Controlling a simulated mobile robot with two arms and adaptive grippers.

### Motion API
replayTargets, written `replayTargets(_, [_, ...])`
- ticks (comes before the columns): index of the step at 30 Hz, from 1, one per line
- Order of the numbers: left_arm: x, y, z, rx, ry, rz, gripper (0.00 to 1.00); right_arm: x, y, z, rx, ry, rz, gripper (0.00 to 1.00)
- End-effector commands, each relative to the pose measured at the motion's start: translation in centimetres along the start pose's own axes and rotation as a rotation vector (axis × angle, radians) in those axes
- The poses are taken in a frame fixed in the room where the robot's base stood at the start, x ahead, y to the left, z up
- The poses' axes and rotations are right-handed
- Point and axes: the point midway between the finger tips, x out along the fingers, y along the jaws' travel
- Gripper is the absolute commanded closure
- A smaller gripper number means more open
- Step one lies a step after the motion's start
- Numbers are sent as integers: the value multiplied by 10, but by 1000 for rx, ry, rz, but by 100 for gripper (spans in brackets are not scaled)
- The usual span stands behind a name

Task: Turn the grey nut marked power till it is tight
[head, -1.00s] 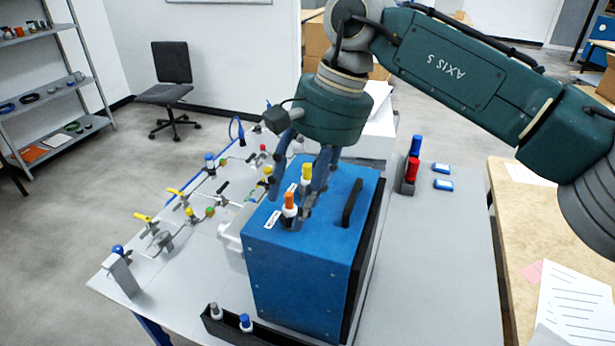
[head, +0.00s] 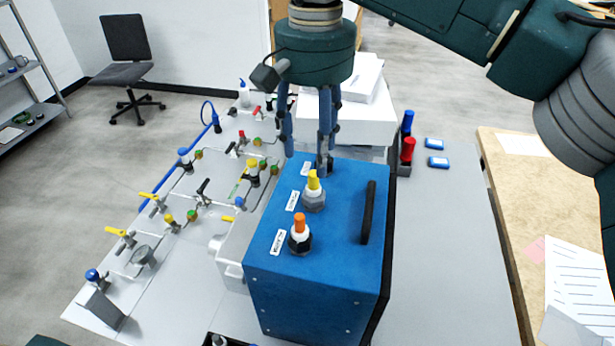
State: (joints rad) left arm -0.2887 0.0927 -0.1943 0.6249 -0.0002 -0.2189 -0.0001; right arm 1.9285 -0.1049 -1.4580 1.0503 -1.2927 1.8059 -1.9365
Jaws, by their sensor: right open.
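The blue analyser box (head: 345,215) stands on the table, with a row of fittings on its top. The nearest has an orange cap (head: 300,222), a white ring and a dark nut (head: 299,245). Behind it, a yellow-capped fitting (head: 313,181) has a grey nut (head: 314,200). A third small grey fitting (head: 325,165) is at the rear edge, partly hidden by a finger. White labels sit beside them, too small to read, so I cannot tell which says power. My right gripper (head: 307,150) is open, fingers pointing down around the rear edge; contact is unclear.
A black handle (head: 368,212) rises from the box's right side. Pipework with coloured valves (head: 203,190) covers the table to the left. Red and blue bottles (head: 407,150) stand at the right rear. White boxes (head: 350,125) stand behind. The table right of the box is clear.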

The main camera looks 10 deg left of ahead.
Motion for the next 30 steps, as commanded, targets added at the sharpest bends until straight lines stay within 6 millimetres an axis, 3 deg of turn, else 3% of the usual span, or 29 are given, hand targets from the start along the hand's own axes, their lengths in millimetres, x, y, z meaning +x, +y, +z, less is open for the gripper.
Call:
replayTargets(6, [-14, 30, 21, 2, -31, 34, 60, 41, 1, 1, -2, -4, 1, 50])
replayTargets(12, [-24, 23, 20, 3, -31, 27, 60, 73, 1, 1, 0, -3, 1, 50])
replayTargets(18, [-26, 7, 4, 1, -10, 9, 60, 88, 0, 1, 0, -1, 0, 50])
replayTargets(26, [-26, 7, 0, -1, -4, 8, 60, 91, 0, 0, 0, 0, -1, 50])
replayTargets(30, [-26, 10, 4, -2, -9, 13, 60, 90, 0, 0, 0, 0, -1, 74])
